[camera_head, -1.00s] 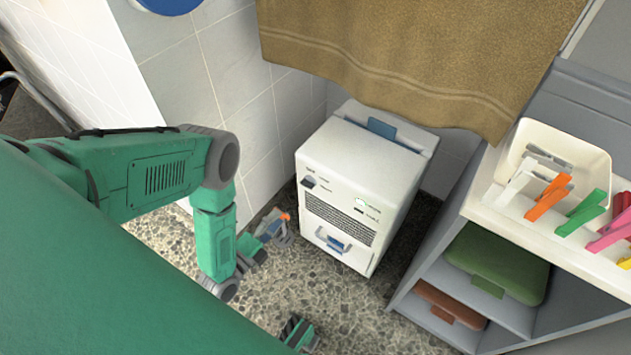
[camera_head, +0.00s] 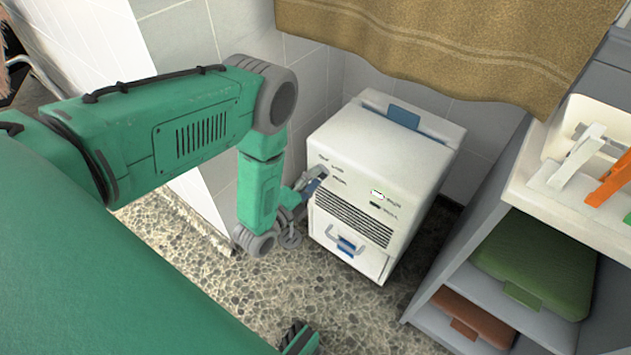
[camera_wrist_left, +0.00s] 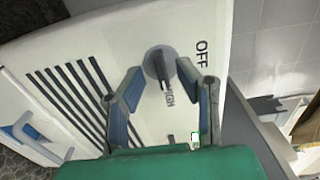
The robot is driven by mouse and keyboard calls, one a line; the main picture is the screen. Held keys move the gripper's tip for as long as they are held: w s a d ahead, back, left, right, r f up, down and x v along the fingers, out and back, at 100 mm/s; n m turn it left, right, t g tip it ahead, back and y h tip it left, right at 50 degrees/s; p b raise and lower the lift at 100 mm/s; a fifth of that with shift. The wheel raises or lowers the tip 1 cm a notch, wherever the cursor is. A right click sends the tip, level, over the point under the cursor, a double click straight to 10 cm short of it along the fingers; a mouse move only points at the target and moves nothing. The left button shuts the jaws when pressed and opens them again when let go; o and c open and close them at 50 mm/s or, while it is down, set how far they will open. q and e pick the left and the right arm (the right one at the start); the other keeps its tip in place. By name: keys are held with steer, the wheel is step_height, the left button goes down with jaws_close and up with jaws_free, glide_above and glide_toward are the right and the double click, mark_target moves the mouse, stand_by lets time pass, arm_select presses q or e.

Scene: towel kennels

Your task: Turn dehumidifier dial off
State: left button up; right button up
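The white dehumidifier (camera_head: 365,170) stands on the floor against the tiled wall. Its dial (camera_wrist_left: 160,66) shows in the left wrist view as a grey disc with a dark raised grip, beside the words OFF and HIGH. My left gripper (camera_wrist_left: 168,85) is open, with one blue-padded finger on each side of the dial grip; I cannot tell whether either finger touches it. In the head view the left gripper (camera_head: 314,186) is at the upper left of the front panel and hides the dial. My right gripper does not show clearly in either view.
A brown towel (camera_head: 440,40) hangs above and behind the dehumidifier. A grey shelf on the right holds a green case (camera_head: 535,262), a red-brown case (camera_head: 472,318) and a cream bin (camera_head: 590,120) with clothespins. Speckled floor lies clear in front.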

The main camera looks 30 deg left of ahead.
arm_select(q)
steer(key=shift+w, duration=0.35)
jaws_close()
steer(key=shift+d+n, duration=0.1)
steer(key=shift+n, duration=0.2)
steer(key=shift+s+f+n+p, duration=0.15)
steer(key=shift+n+p, duration=1.1)
steer(key=shift+n, duration=3.1)
steer(key=shift+s+f+n+p, duration=0.1)
steer(key=shift+n+p, duration=1.1)
steer(key=shift+n, duration=3.15)
